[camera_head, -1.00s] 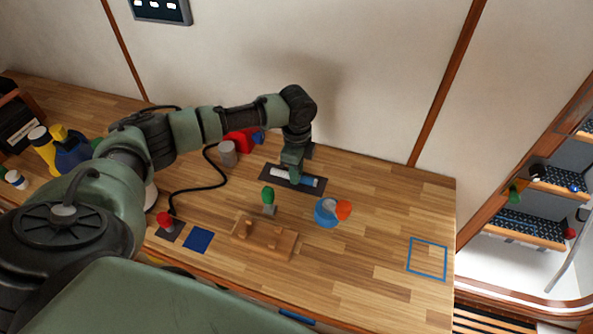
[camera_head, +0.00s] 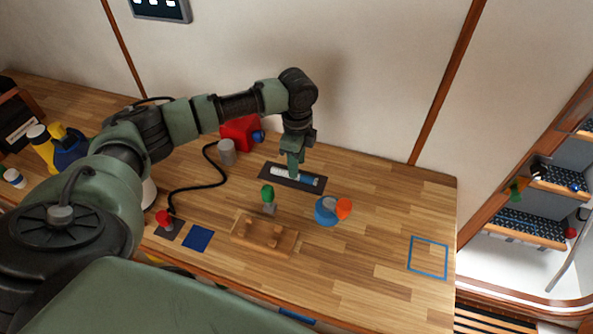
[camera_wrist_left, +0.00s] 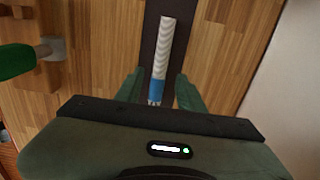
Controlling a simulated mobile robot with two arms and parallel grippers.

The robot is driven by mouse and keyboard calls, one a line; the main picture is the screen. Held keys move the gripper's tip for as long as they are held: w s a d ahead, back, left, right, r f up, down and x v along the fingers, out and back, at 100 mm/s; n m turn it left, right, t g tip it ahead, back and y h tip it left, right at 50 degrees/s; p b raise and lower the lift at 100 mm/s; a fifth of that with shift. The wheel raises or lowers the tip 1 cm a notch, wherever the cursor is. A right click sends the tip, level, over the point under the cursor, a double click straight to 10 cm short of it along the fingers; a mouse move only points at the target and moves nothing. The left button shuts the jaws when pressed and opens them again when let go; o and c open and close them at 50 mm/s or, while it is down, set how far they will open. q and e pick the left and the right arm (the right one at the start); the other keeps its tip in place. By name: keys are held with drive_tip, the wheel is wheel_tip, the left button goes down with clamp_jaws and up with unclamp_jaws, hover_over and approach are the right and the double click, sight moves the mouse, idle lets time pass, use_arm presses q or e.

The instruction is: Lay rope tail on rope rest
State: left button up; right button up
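A short white rope tail (camera_head: 283,172) with a blue band near one end lies on a long dark mat (camera_head: 266,170) towards the back of the bench. It also shows in the left wrist view (camera_wrist_left: 164,50), blue end nearest me. My left gripper (camera_head: 293,172) points down over the mat. In the left wrist view its two fingers (camera_wrist_left: 158,90) stand apart, one on each side of the blue end, with gaps beside it. A wooden block with pegs (camera_head: 265,238), perhaps the rope rest, sits nearer the front edge. My right gripper is not in view.
A green-topped tool (camera_head: 268,195) stands between mat and block. A blue round container with an orange part (camera_head: 327,211) is to the right. A grey cylinder (camera_head: 227,152), red item (camera_head: 239,132) and black cable (camera_head: 200,188) are left. The right side, around a blue outline (camera_head: 428,257), is clear.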

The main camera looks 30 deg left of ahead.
use_arm(q)
wheel_tip(320, 180, up, 9)
drive_tip(key=b, duration=0.1)
drive_tip(key=shift+f, duration=0.15)
idle(0.4)
